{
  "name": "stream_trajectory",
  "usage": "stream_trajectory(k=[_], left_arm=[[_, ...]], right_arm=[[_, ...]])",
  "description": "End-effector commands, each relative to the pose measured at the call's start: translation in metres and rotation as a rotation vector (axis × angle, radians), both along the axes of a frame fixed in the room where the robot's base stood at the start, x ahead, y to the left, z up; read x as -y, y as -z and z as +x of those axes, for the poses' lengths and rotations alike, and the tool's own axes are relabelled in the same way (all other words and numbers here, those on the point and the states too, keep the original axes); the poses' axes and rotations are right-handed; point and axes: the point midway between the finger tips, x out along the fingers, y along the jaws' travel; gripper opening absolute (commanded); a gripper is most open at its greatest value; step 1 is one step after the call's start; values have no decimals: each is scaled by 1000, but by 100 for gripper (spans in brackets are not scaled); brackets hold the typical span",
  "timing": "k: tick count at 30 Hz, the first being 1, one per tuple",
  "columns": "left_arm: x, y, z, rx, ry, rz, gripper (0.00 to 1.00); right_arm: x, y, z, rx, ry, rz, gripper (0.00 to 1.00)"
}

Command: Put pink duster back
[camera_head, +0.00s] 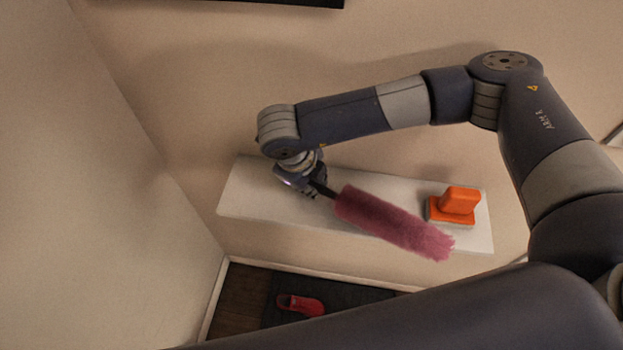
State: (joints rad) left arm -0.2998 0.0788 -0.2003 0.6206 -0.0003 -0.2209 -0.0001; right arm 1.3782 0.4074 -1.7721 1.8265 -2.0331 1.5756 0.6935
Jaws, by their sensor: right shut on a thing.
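The pink duster (393,221) has a fluffy pink head and a short dark handle. Its head points to the lower right, over the white shelf (245,197), and its tip extends past the shelf's front edge. My right gripper (318,188) is shut on the duster's dark handle, over the left part of the shelf. The fingers are small and partly hidden by the wrist. I cannot tell whether the duster touches the shelf. My left gripper is not in view.
An orange brush-like object (459,203) stands on the right part of the shelf, close to the duster's head. A wall is to the left. Below, a red shoe (300,305) lies on a dark mat (345,297) on the floor. My arm crosses the right side.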

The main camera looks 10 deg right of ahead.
Motion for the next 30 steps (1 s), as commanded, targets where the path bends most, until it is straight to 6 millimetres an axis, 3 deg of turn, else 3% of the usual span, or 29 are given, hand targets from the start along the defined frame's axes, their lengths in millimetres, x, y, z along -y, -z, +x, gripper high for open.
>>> stream_trajectory(k=[3,17,18,20,30], left_arm=[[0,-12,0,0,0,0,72],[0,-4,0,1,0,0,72],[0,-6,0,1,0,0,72],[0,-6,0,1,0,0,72],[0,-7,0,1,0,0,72]], right_arm=[[-1,9,1,3,1,2,0],[-1,19,1,5,0,3,0],[-1,18,1,5,0,3,25],[0,17,1,5,0,3,38],[-1,17,1,3,0,3,38]])
